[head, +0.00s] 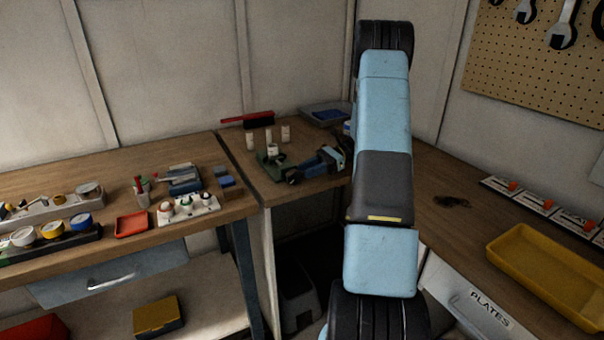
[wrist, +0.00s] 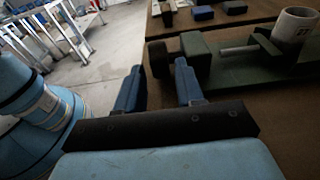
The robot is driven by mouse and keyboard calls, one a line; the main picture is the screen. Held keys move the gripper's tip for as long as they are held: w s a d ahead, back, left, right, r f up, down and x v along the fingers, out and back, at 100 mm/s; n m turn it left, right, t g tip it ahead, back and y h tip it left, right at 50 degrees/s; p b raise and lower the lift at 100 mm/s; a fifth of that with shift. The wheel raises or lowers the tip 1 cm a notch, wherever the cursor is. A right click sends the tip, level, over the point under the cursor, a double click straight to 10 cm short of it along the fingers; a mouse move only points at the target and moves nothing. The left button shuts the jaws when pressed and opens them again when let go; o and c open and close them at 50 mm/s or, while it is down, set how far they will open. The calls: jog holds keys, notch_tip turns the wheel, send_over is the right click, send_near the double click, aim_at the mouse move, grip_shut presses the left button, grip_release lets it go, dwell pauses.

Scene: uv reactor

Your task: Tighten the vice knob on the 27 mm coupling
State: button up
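The 27 mm coupling (wrist: 296,27) is a pale grey upright cylinder marked 27, at the upper right of the wrist view. It stands at the green vice (wrist: 262,70), whose thin grey screw rod (wrist: 238,49) runs left to dark blocky parts. The leftmost dark block, apparently the knob (wrist: 158,57), shows just beyond my gripper (wrist: 158,72). My two blue fingers are apart, with a clear gap that lines up with this block. I cannot tell whether either finger touches it. In the head view the vice (head: 268,158) is on the back corner bench, and my arm reaches down beside it.
Pale cylinders (head: 286,133) and a red-handled brush (head: 248,119) are behind the vice. Blue blocks (wrist: 204,13) lie near it. The left bench holds a red tray (head: 132,224) and small parts. A yellow tray (head: 545,272) lies on the right bench.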

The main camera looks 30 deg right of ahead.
jog(key=d, duration=0.3)
jog(key=d+r, duration=0.1)
jog(key=d, duration=0.6)
jog(key=shift+d+r, duration=0.15)
jog(key=shift+r, duration=0.2)
jog(key=s+a+r+n+g+h, duration=0.1)
jog(key=s+a+r+n+h, duration=0.35)
jog(key=a+r, duration=0.45)
jog(key=s+a+r+n+g+h, duration=0.1)
jog(key=s+a+r+n+h, duration=0.3)
jog(key=a+r, duration=0.6)
jog(key=s+a+r+n+t+h, duration=0.1)
jog(key=s+a+n+t+h, duration=0.2)
jog(key=s, duration=0.7)
jog(key=s+a+r+n+t+h, duration=0.1)
jog(key=s+a+n+t+h, duration=0.3)
jog(key=s, duration=0.7)
jog(key=a+n, duration=0.2)
jog(key=a, duration=0.1)
jog(key=shift+a+r, duration=0.2)
jog(key=shift+a, duration=0.15)
jog(key=shift+o, duration=1.3)
jog(key=shift+s+n+t+h, duration=0.1)
jog(key=shift+n+t+h, duration=0.15)
jog(key=shift+t, duration=0.05)
jog(key=shift+c, duration=0.8)
